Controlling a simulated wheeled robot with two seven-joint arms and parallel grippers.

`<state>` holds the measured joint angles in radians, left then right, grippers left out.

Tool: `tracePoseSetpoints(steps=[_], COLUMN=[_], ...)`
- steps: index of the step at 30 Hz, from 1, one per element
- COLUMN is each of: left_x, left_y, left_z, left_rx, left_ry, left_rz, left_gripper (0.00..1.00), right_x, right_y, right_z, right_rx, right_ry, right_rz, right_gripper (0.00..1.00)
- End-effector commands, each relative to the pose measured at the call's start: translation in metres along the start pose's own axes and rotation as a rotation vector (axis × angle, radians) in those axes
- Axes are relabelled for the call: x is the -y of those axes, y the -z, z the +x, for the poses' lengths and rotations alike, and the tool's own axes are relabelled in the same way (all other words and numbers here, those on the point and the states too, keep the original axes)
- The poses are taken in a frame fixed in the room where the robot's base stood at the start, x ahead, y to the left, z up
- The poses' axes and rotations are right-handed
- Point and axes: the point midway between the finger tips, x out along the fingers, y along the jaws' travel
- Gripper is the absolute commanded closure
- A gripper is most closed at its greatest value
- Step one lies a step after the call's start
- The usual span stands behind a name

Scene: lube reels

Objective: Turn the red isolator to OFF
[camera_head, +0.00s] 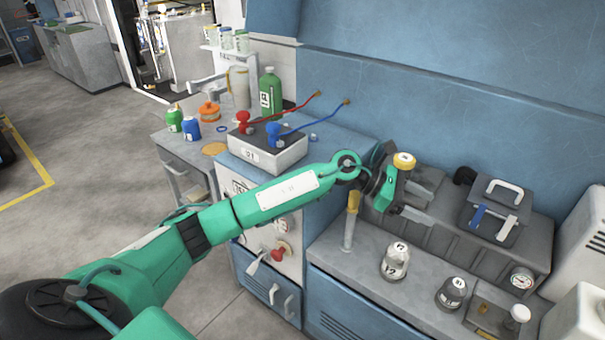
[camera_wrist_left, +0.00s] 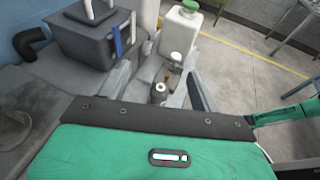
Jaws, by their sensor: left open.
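The red isolator (camera_head: 281,252) is a red knob on the light front panel of the blue cabinet (camera_head: 240,262), below my left arm. Its setting is too small to read. My left gripper (camera_head: 415,200) is open and empty. It is above the right-hand bench, in front of the dark grey tank and well away from the isolator, to its upper right. In the left wrist view its fingers (camera_wrist_left: 172,80) are apart, with bottles beyond them. The isolator does not show there. My right gripper is not in view.
The dark grey tank (camera_head: 520,250) has a gauge. A white box (camera_head: 268,150) with red and blue valves sits on the left cabinet. The floor in front is clear.

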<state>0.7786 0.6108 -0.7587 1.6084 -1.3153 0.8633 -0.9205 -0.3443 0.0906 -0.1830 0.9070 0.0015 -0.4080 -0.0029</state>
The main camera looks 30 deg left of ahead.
Motion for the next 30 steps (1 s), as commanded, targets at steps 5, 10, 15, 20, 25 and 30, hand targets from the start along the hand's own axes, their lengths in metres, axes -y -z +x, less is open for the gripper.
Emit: tracePoseSetpoints(steps=[5, 10, 15, 20, 25, 30], left_x=[-0.051, -0.094, -0.114, -0.117, -0.116, -0.115], left_y=[0.033, 0.049, 0.046, 0.039, 0.046, 0.072], left_z=[-0.067, -0.168, -0.265, -0.313, -0.321, -0.312], left_rx=[-0.421, -0.816, -1.106, -1.232, -1.257, -1.255], left_ry=[0.057, 0.119, 0.177, 0.21, 0.221, 0.222], left_rz=[0.244, 0.344, 0.325, 0.286, 0.274, 0.273], left_gripper=[0.36, 0.36, 0.36, 0.36, 0.36, 0.36], right_x=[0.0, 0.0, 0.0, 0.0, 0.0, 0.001], right_y=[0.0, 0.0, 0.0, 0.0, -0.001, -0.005], right_z=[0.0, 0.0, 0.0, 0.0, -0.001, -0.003], right_rx=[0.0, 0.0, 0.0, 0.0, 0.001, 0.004], right_ry=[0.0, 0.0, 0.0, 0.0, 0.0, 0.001], right_rz=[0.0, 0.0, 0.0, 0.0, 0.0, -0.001], right_gripper=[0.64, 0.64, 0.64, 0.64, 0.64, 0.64])
